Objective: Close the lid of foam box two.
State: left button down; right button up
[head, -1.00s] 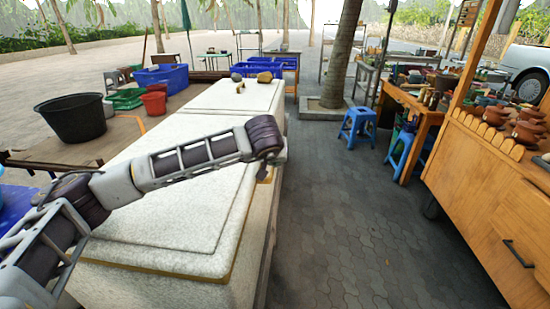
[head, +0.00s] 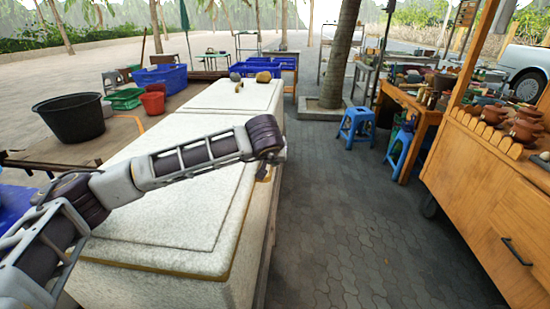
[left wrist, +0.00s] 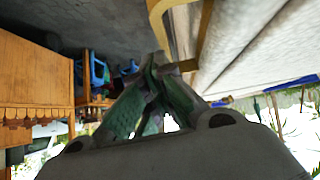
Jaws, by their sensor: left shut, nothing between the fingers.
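A large white foam box (head: 230,283) stands in front of me, with its flat lid (head: 165,235) on top. A yellowish seam shows along the lid's near and right edges, and the lid looks down or nearly down. A second white foam box lid (head: 215,97) lies beyond it. No number shows on either. My left arm reaches across the near lid to its right edge. My left gripper (left wrist: 150,68) is shut and empty in the left wrist view, close to a yellowish loop-like edge (left wrist: 205,35) beside the white box side (left wrist: 250,45). Contact is unclear. My right gripper is out of view.
Stones (head: 263,76) lie on the far lid. A wooden cart (head: 485,200) with clay pots stands right, past a clear paved aisle (head: 350,230). A blue stool (head: 356,124) and tree trunk (head: 342,50) stand beyond. A black tub (head: 72,117) sits left.

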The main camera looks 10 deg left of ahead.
pick_arm(q)
jog(key=s+d+r+p, duration=0.1)
jog(key=s+d+r, duration=0.1)
jog(key=s+r, duration=0.5)
notch_tip(320, 180, up, 4)
jog(key=shift+d+f+p, duration=0.1)
jog(key=shift+d+p, duration=0.2)
jog(key=shift+p, duration=0.05)
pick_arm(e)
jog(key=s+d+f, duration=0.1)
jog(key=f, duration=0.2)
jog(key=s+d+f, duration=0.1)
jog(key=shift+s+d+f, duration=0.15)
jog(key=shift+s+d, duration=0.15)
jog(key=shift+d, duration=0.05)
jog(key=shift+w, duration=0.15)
pick_arm(q)
jog(key=shift+r, duration=0.2)
